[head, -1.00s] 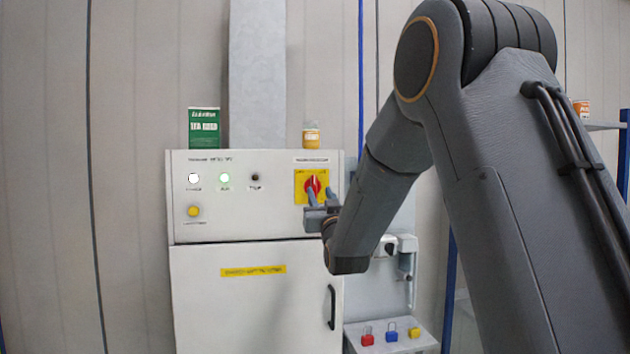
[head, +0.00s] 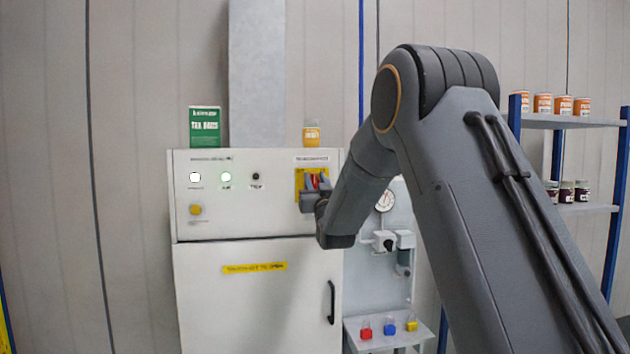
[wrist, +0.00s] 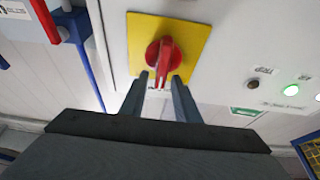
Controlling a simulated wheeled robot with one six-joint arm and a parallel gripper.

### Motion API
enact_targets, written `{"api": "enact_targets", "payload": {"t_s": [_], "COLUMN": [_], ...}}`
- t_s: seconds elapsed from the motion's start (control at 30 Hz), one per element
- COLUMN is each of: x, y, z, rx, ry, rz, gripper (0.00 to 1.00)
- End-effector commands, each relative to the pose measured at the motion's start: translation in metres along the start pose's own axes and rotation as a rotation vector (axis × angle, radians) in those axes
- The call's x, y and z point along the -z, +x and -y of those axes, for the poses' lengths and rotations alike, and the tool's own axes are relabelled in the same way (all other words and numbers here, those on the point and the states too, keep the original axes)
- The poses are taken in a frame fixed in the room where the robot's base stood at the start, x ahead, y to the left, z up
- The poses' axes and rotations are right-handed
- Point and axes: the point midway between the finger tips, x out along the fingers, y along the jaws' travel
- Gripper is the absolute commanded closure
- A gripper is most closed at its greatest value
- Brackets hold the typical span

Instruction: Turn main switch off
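The main switch is a red rotary knob (wrist: 163,60) on a yellow plate (wrist: 190,35), at the upper right of a white cabinet's panel. In the head view the yellow plate (head: 300,178) is partly hidden behind my gripper (head: 316,183). In the wrist view the knob's handle points down toward my gripper (wrist: 160,80), between the two fingertips. The fingers stand apart, one on each side of the handle's lower end. I cannot tell whether they touch it.
The white cabinet (head: 210,300) has a lit green lamp (head: 226,177), a white lamp (head: 195,177) and a yellow button (head: 195,210). A green box (head: 205,127) and a small jar (head: 311,134) stand on top. Padlocks lie on a small shelf (head: 385,343). Shelves (head: 565,122) stand right.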

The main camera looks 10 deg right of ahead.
Motion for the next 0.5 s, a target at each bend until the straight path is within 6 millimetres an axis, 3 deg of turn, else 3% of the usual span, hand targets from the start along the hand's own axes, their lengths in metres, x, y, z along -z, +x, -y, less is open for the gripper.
{"api": "enact_targets", "payload": {"t_s": [0.03, 0.17, 0.5], "x": [0.0001, 0.0001, -0.0006], "y": [0.0, -0.0001, -0.0002], "z": [0.0, 0.0001, 0.0003], "rx": [0.0, 0.0, 0.008], "ry": [0.0, 0.0, -0.022], "rz": [0.0, 0.0, -0.001], "gripper": [0.81, 1.0, 1.0]}}
